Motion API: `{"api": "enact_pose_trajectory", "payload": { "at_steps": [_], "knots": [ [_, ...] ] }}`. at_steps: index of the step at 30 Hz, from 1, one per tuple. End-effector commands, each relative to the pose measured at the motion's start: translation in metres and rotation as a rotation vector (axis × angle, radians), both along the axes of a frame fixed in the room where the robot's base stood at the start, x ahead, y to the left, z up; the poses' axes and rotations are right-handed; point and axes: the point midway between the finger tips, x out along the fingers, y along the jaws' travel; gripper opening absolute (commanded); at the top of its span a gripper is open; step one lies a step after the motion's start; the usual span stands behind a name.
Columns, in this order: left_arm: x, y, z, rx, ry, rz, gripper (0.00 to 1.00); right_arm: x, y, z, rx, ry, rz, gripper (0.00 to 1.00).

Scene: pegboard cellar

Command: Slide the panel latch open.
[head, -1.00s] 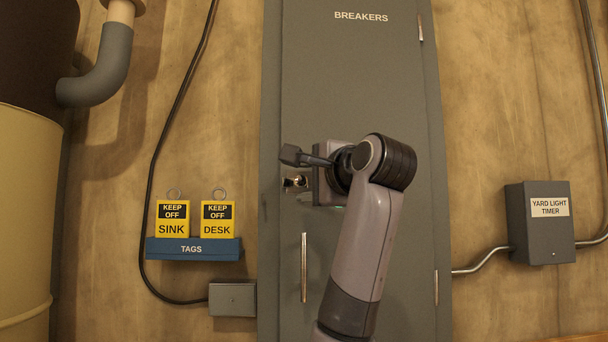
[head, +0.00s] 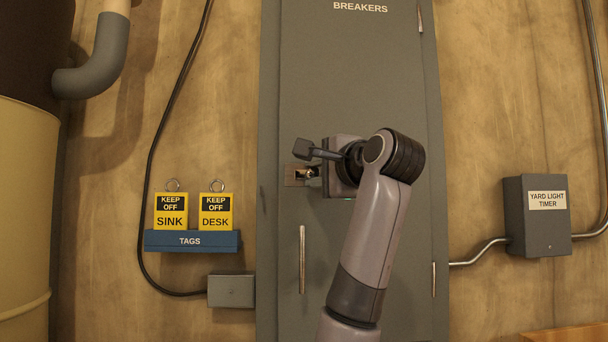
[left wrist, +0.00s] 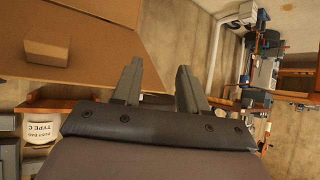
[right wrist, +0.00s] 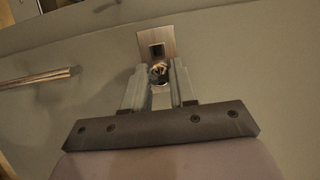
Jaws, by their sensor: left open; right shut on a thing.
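The panel latch is on the left side of the grey breaker cabinet door (head: 350,90). Its metal plate (head: 290,175) shows bare at the left, and its bolt knob (head: 310,172) sits at the plate's right. My right gripper (head: 315,176) is shut on the knob, coming in from the right; its body hides part of the latch. In the right wrist view the fingers (right wrist: 160,88) close around the shiny knob (right wrist: 159,70), with the plate (right wrist: 171,38) and a dark square opening beyond it. My left gripper (left wrist: 158,80) is open and empty, away from the cabinet.
A vertical door handle (head: 302,258) is below the latch. Yellow tags stand on a blue tag holder (head: 190,241) at left. A yard light timer box (head: 538,235) is at right. In the left wrist view a cardboard-coloured box (left wrist: 62,53) lies on a brown surface (left wrist: 100,20).

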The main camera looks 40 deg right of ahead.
Motion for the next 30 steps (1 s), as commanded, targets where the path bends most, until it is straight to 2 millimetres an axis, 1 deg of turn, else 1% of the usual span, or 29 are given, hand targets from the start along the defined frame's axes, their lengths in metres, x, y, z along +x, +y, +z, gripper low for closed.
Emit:
{"api": "enact_pose_trajectory", "payload": {
  "at_steps": [2,9,10,11,12,19,22,26,30],
  "knots": [
    [0.000,0.000,-0.001,0.000,-0.001,0.000,0.43,-0.005,-0.006,-0.001,0.002,-0.002,-0.002,0.00],
    [0.000,0.000,-0.001,0.000,-0.001,0.000,0.43,-0.006,-0.007,0.000,0.002,-0.001,-0.005,0.00],
    [0.000,0.000,-0.001,0.000,-0.001,0.000,0.43,-0.006,-0.007,0.000,0.002,-0.001,-0.005,0.36],
    [0.000,0.000,-0.001,0.000,-0.001,0.000,0.43,-0.006,-0.007,0.000,0.002,-0.001,-0.005,0.46],
    [0.000,0.000,-0.001,0.000,-0.001,0.000,0.43,-0.006,-0.007,0.000,0.002,-0.001,-0.005,0.52],
    [0.000,0.000,-0.001,0.000,-0.001,0.000,0.43,-0.005,-0.006,0.000,0.001,-0.001,-0.002,0.52],
    [0.000,0.000,-0.003,0.000,-0.001,0.000,0.43,-0.009,-0.005,0.000,0.000,-0.003,-0.002,0.52],
    [0.000,0.000,-0.010,0.000,-0.001,0.000,0.43,-0.025,0.000,-0.001,-0.001,-0.007,-0.003,0.52],
    [0.000,0.000,-0.018,0.000,-0.001,0.000,0.43,-0.048,0.007,-0.002,-0.001,-0.006,-0.003,0.52]
  ]
}}
